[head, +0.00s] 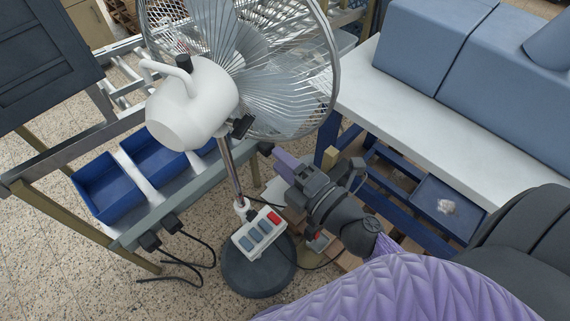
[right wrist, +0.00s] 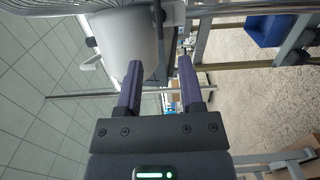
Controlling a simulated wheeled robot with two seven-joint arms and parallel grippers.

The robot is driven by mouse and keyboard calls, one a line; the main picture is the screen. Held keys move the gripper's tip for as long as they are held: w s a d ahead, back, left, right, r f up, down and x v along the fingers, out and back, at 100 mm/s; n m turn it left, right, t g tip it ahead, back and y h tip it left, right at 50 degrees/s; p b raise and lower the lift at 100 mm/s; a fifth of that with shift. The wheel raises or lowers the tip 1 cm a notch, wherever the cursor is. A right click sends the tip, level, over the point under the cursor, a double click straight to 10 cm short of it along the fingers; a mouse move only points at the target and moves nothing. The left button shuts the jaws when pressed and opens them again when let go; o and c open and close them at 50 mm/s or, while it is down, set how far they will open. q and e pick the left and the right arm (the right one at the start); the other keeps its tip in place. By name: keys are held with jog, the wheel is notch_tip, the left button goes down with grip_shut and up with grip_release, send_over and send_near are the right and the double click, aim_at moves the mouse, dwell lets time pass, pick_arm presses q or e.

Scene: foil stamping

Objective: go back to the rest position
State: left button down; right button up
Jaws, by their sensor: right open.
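My right gripper (head: 279,172) is in the middle of the head view, just right of the fan's pole, at the end of my purple-sleeved right arm. Its two purple fingers also show in the right wrist view (right wrist: 160,72), spread apart with nothing between them. A standing fan (head: 193,104) with a white motor housing and wire cage is beside and above the gripper in the head view. In the right wrist view the white housing (right wrist: 122,42) appears behind the left finger. I cannot tell the exact gap between them. My left gripper is not in view.
The fan's button box (head: 258,233) and round dark base (head: 258,268) are below the gripper. Blue bins (head: 107,187) sit on a metal frame at left. A white-topped bench (head: 415,115) with blue-grey blocks stands at right. Speckled floor (head: 60,270) is open at lower left.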

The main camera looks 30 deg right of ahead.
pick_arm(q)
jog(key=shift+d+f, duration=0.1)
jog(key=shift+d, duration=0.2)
pick_arm(e)
jog(key=shift+s+d, duration=0.1)
jog(key=shift+s, duration=0.25)
jog(key=s+d+f+m+g+h+b, duration=0.1)
jog(key=s+f+m+g+h, duration=0.15)
jog(key=f, duration=0.65)
jog(key=s+d+f+m+g+h+b, duration=0.15)
jog(key=f+m, duration=0.25)
jog(key=f, duration=0.4)
jog(key=s+d+f+m+g+h, duration=0.15)
jog(key=f+m, duration=0.25)
jog(key=f, duration=0.5)
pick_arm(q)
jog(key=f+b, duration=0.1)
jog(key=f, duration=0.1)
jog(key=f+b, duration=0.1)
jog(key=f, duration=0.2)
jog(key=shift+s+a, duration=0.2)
pick_arm(e)
jog(key=s+f+m+g, duration=0.4)
jog(key=s+f, duration=0.4)
jog(key=s, duration=0.3)
jog(key=s+f+m+g, duration=0.4)
jog(key=s+f+g, duration=0.3)
jog(key=s, duration=0.5)
jog(key=shift+a+f, duration=0.15)
jog(key=shift+f, duration=0.4)
